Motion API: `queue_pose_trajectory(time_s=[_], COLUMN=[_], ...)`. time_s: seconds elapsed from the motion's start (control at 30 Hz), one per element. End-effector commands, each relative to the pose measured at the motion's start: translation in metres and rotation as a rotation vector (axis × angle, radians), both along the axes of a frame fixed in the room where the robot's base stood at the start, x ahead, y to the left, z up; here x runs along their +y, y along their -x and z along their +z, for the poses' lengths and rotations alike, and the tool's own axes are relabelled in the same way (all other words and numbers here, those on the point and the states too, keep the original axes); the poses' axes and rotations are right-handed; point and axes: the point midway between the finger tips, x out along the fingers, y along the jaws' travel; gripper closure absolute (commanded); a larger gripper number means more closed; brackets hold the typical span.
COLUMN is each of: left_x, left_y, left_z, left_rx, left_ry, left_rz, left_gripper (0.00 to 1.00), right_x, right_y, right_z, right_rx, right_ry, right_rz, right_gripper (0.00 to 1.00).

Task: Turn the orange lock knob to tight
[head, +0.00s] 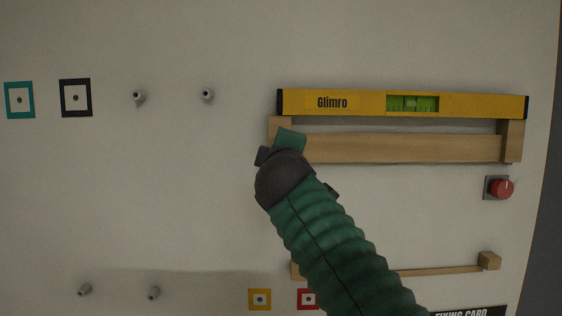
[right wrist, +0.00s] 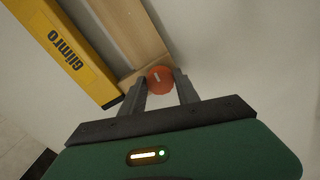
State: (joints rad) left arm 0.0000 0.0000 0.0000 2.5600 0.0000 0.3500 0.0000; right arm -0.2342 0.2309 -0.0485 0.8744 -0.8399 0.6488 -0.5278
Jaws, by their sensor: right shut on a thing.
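The orange lock knob (right wrist: 160,80) shows in the right wrist view at the corner of the wooden ledge. A short pale line on its face is tilted in that picture. My right gripper (right wrist: 161,78) has one finger on each side of the knob and is shut on it. In the head view my right gripper (head: 290,140) is at the left end of the ledge and hides the orange knob. My left gripper is in neither view.
A yellow level (head: 360,103) rests along the wooden ledge (head: 410,148). A red knob (head: 502,188) on a grey plate is at the right. Several grey pegs and framed squares are on the wall. The wall's left middle is bare.

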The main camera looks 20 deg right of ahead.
Motion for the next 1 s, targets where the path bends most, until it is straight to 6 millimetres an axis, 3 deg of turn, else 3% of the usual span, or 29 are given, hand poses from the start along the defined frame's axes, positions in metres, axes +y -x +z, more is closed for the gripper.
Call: queue_pose_trajectory(time_s=[1.0], left_x=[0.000], left_y=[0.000], left_z=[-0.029], left_rx=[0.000], left_ry=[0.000], left_rz=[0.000], left_gripper=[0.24], right_x=[0.003], right_y=[-0.003], right_z=[-0.010], right_rx=[-0.254], right_ry=[-0.927], right_rz=[-0.004], right_gripper=[1.00])
